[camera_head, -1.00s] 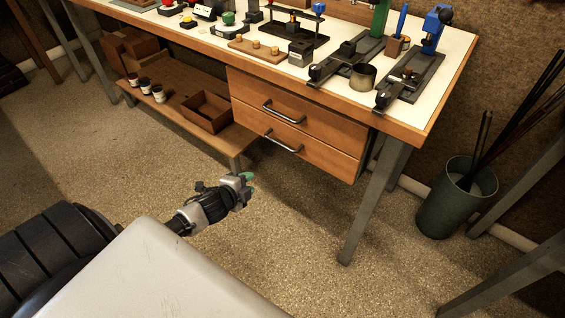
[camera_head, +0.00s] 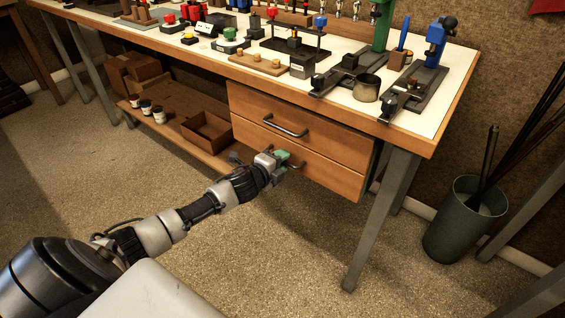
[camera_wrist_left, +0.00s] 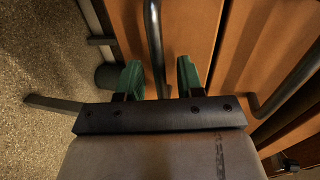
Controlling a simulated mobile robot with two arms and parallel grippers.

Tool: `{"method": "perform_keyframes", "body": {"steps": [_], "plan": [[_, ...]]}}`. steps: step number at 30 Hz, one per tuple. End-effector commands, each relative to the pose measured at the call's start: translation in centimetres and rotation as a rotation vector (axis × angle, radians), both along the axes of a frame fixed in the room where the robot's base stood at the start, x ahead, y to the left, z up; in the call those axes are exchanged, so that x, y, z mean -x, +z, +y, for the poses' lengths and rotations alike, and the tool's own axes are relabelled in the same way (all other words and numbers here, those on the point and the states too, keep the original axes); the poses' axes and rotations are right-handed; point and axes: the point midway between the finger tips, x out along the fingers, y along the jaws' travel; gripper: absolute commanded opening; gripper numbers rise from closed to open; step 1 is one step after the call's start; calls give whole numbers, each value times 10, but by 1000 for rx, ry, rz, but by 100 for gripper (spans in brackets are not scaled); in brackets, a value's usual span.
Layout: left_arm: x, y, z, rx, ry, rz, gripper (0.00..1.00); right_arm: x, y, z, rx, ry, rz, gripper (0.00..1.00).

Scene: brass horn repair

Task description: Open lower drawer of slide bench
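The slide bench (camera_head: 432,143) has two wooden drawers under its top, and both look shut. The lower drawer (camera_head: 335,180) has a metal bar handle (camera_head: 297,165), partly hidden behind my left gripper. My left gripper (camera_head: 281,157) is in front of that handle. In the left wrist view, its green fingertips (camera_wrist_left: 160,72) are apart, with the lower handle (camera_wrist_left: 155,40) running between them; I see a gap on both sides of the bar. The upper drawer (camera_head: 330,138) has its own handle (camera_head: 285,127), which shows at the right of the wrist view (camera_wrist_left: 290,85). My right gripper is not in view.
An open wooden box (camera_head: 207,130) and small jars stand on the low shelf (camera_head: 172,128) left of the drawers. A bench leg (camera_head: 380,215) stands right of them, with a green bin (camera_head: 465,225) beyond. The floor (camera_head: 270,250) in front is clear.

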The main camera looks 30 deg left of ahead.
Motion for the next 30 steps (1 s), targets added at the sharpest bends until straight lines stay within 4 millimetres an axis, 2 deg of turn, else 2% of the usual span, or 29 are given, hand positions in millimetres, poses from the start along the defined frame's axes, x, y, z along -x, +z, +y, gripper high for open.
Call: {"method": "perform_keyframes", "body": {"steps": [4,11,12,19,30], "plan": [[-8,-1,-1,0,-1,-1,37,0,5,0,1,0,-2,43],[-8,-1,-1,0,-1,0,37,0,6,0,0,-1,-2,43],[-8,-1,-1,1,-1,0,35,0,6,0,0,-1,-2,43],[-8,-2,-1,1,0,0,0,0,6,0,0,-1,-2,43],[-7,-2,-4,2,-1,1,0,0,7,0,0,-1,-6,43]]}}
